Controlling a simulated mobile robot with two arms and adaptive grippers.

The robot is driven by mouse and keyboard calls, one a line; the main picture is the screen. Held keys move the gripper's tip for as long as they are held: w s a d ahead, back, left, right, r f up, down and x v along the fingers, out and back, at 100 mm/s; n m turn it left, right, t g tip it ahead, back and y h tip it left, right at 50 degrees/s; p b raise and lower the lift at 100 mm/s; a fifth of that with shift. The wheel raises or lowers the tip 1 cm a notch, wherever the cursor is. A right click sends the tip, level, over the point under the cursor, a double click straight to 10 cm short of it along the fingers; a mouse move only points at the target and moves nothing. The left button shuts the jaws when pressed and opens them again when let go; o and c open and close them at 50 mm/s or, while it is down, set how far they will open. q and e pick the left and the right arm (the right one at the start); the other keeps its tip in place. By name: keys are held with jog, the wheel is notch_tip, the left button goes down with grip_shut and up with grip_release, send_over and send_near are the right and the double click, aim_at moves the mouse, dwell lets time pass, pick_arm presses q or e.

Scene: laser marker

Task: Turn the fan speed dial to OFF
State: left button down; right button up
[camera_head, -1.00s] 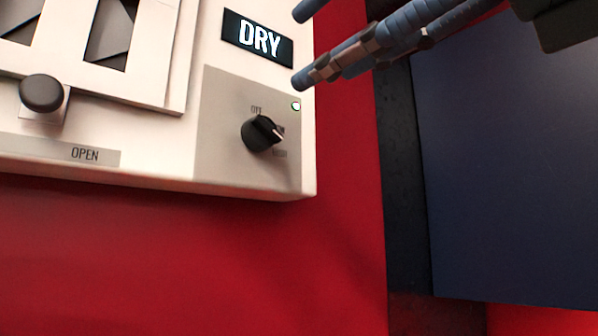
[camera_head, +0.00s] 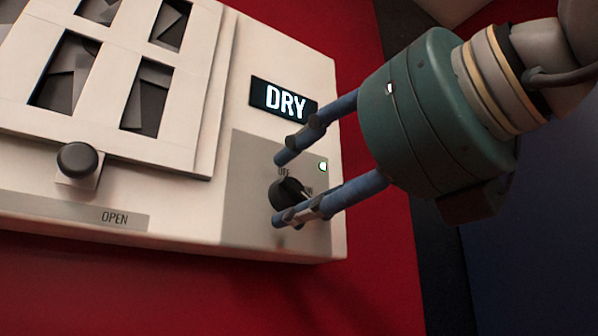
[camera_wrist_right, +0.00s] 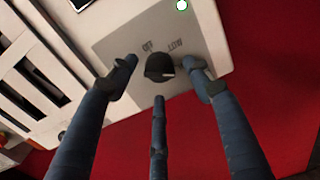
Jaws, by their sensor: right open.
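The fan speed dial (camera_head: 286,194) is a round black knob with a pale pointer mark on a grey panel. Its mark points right, toward a label beside the dial that is partly hidden; the OFF label sits above it. In the right wrist view, the dial (camera_wrist_right: 159,66) lies between the fingertips, and its mark points toward LOW. My right gripper (camera_head: 279,190) is open, its blue fingers around the dial's sides. The wrist view of the right gripper (camera_wrist_right: 160,85) shows three spread fingers, with no clear contact on the knob. My left gripper is not in view.
The white unit has a lit DRY display (camera_head: 284,101), a small lit indicator (camera_head: 323,167) near the dial, and louvred slots with a black slider knob (camera_head: 77,160) above an OPEN label. The red surface (camera_head: 200,290) below the unit is clear.

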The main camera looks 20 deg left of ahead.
jog(key=shift+x, duration=0.85)
jog(key=shift+c, duration=0.5)
jog(key=c, duration=1)
